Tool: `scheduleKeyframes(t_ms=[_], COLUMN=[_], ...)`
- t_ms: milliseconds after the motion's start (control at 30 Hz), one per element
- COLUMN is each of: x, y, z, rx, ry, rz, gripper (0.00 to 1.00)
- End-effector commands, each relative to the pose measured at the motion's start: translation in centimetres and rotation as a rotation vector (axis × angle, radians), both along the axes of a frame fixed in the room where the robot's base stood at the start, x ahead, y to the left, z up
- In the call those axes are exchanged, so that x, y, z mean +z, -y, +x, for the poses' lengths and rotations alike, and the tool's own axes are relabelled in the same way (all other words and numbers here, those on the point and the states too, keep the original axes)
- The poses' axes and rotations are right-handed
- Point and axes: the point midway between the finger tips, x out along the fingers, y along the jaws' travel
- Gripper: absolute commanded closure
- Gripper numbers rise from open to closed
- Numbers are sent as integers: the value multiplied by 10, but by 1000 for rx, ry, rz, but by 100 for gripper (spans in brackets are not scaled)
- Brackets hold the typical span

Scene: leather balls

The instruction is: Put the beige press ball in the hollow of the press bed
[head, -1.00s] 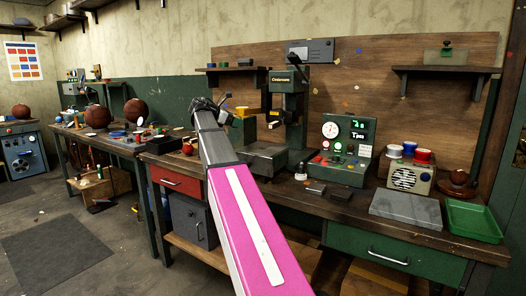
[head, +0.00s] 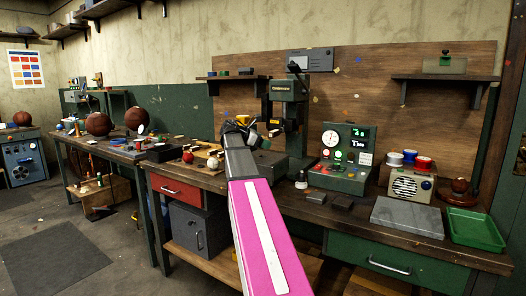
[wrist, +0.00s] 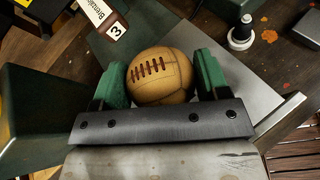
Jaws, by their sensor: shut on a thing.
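The beige press ball (wrist: 160,76), with dark lacing, sits between the green fingers of my gripper (wrist: 162,84) in the wrist view. My gripper is shut on it. In the head view my gripper (head: 247,130) is at the green press (head: 288,100), in front of and slightly left of its column; I cannot make out the ball there. The press bed (head: 291,167) is a grey-green block below, partly hidden by my arm. A grey surface (wrist: 262,98) shows beneath the ball in the wrist view. The hollow is not visible in either view.
A lit control box (head: 343,155) stands right of the press. A small black-and-white knobbed piece (head: 301,180) is on the bench near the bed; it also shows in the wrist view (wrist: 241,33). Red and white balls (head: 188,157) lie to the left.

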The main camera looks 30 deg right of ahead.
Motion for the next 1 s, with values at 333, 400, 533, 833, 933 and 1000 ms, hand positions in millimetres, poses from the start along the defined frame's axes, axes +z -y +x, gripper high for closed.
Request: scheduleKeyframes(t_ms=[333, 400, 533, 833, 933, 1000], x=[-38, -40, -39, -40, -39, -38], y=[0, 0, 0, 0, 0, -2], z=[0, 0, 0, 0, 0, 0], rx=[0, 0, 0, 1, 1, 1], ry=[-2, -1, -1, -1, -1, -1], rz=[0, 0, 0, 1, 1, 1], gripper=[58, 58, 58, 21, 21, 21])
